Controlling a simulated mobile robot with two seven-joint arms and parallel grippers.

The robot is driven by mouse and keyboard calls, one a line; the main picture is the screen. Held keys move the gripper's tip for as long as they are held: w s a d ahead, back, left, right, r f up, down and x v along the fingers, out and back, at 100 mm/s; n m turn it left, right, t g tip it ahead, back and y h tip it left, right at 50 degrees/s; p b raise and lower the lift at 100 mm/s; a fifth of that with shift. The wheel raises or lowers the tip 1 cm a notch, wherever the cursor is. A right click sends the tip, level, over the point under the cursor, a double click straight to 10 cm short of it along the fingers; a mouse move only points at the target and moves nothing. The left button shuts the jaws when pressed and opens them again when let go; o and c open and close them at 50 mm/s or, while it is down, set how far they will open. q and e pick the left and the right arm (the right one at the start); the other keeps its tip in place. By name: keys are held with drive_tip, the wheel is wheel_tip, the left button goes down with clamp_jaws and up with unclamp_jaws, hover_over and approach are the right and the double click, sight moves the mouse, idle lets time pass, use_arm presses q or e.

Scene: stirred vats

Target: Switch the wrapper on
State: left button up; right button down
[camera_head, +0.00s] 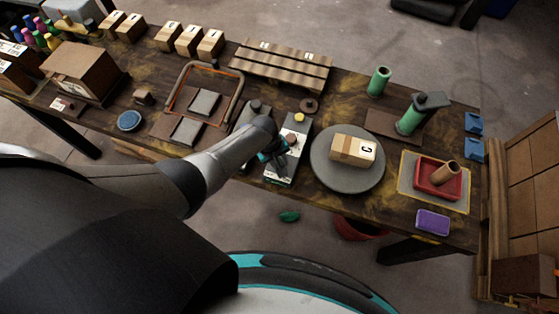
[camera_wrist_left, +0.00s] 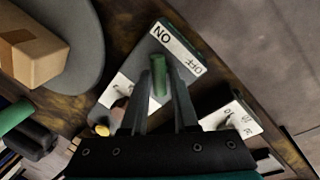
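A grey switch panel (camera_head: 293,142) lies on the table just left of the round grey turntable (camera_head: 322,172). A labelled cardboard box (camera_head: 353,150) sits on the turntable. In the left wrist view the panel's white plate (camera_wrist_left: 178,47) reads ON at one end and OFF at the other. A green lever (camera_wrist_left: 159,66) stands beside the plate. My left gripper (camera_wrist_left: 161,84) is open, with one finger on each side of the lever; I cannot tell whether they touch it. In the head view this gripper (camera_head: 272,158) covers part of the panel. My right gripper is out of view.
A second labelled panel (camera_wrist_left: 230,118) lies close beside the first. A yellow knob (camera_head: 299,117) is on the switch panel. Green cylinders (camera_head: 379,82), a red tray (camera_head: 420,180) and a purple block (camera_head: 432,221) are to the right. A wire-framed device (camera_head: 238,88) stands to the left.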

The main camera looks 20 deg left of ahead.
sight(271, 172)
use_arm(q)
drive_tip(key=o, duration=0.3)
drive_tip(key=shift+o, duration=0.2)
drive_tip(key=shift+r, duration=0.15)
drive_tip(key=shift+r+p, duration=0.25)
drive_tip(key=shift+p, duration=0.1)
wheel_tip(271, 172, up, 14)
drive_tip(key=s+a+p, duration=0.2)
drive_tip(key=p, duration=0.4)
